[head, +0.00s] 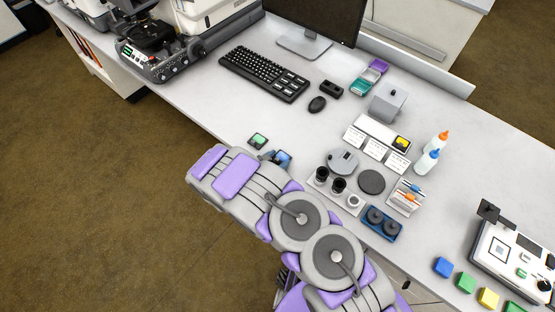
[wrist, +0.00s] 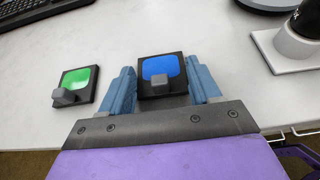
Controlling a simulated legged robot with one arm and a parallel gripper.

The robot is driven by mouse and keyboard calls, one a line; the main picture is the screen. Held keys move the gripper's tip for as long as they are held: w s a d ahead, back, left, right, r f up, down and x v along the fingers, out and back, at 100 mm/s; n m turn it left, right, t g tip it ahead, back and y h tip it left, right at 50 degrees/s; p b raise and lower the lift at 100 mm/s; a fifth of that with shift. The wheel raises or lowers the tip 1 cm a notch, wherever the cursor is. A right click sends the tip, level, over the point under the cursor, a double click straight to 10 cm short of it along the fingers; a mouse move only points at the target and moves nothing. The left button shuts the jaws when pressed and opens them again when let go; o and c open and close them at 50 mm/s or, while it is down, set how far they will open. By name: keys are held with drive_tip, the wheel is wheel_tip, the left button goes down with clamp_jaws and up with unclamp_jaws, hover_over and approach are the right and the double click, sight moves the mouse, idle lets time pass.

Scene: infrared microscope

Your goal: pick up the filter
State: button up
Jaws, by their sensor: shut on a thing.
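My gripper (wrist: 163,82) is shut on the blue filter, with one blue-grey finger on each side of it. The blue filter (wrist: 160,67) is a black square frame with a blue pane and a small grey tab facing me. It also shows at my gripper's end in the head view (head: 284,157). I cannot tell whether it touches the table. A green filter (wrist: 76,85) of the same shape lies on the table just left of my gripper, apart from it. In the head view the green filter (head: 258,141) is near the table's front edge.
The white table (head: 220,110) is clear beyond the filters up to the keyboard (head: 264,74) and mouse (head: 317,104). Right of my gripper stand a holder with black eyepieces (head: 338,185), a grey round part (head: 343,161) and a black disc (head: 371,182).

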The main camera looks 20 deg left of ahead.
sight(277, 159)
drive_tip(key=shift+r, duration=0.75)
wheel_tip(277, 159, up, 2)
drive_tip(key=shift+r+p, duration=0.2)
drive_tip(key=shift+p, duration=0.35)
drive_tip(key=s+d+r+p, duration=0.1)
drive_tip(key=s+d+p, duration=0.1)
drive_tip(key=s, duration=1.3)
drive_tip(key=shift+s+d+p, duration=0.3)
drive_tip(key=shift+d+p, duration=0.1)
drive_tip(key=shift+d, duration=0.5)
